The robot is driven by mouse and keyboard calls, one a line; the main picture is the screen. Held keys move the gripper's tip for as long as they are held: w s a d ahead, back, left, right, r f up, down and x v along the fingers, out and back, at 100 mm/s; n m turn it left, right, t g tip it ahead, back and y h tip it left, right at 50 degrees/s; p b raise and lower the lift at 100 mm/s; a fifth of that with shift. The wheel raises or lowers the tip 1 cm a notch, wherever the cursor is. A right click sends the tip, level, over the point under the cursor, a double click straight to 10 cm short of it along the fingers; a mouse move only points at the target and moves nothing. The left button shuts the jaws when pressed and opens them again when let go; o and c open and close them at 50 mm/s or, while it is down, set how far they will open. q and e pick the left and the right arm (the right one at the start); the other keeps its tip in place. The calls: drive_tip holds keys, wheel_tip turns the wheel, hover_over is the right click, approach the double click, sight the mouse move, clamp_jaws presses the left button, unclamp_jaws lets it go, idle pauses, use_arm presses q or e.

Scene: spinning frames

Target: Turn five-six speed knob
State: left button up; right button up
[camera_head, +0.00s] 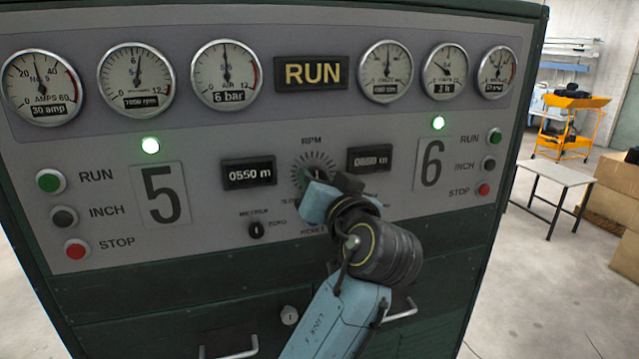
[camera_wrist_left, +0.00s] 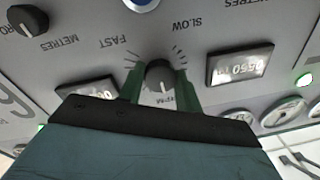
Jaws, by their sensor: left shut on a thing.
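The speed knob (camera_wrist_left: 160,76) is a dark round knob with a pale pointer line. It sits on the grey panel in the wrist view, with tick marks and the words FAST and SLOW around it. My left gripper (camera_wrist_left: 160,88) has one green finger on each side of it and is shut on it. In the head view my left gripper (camera_head: 317,183) is at the RPM dial, below its tick marks (camera_head: 312,160), and mostly hides the knob. My right gripper is in neither view.
Two counters flank the dial, the left one (camera_head: 248,172) reading 0550 m. A small black knob (camera_head: 256,230) is lower left. Number 5 buttons (camera_head: 64,217) and number 6 buttons (camera_head: 489,163) stand at the sides. Gauges line the top. Drawer handles (camera_head: 229,348) protrude below.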

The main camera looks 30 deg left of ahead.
use_arm(q)
drive_tip(key=shift+m, duration=0.5)
drive_tip(key=o, duration=1)
drive_tip(key=shift+c, duration=0.2)
drive_tip(key=b+v, duration=0.2)
drive_tip(key=v, duration=1.1)
drive_tip(key=shift+s, duration=0.25)
drive_tip(key=shift+d, duration=0.1)
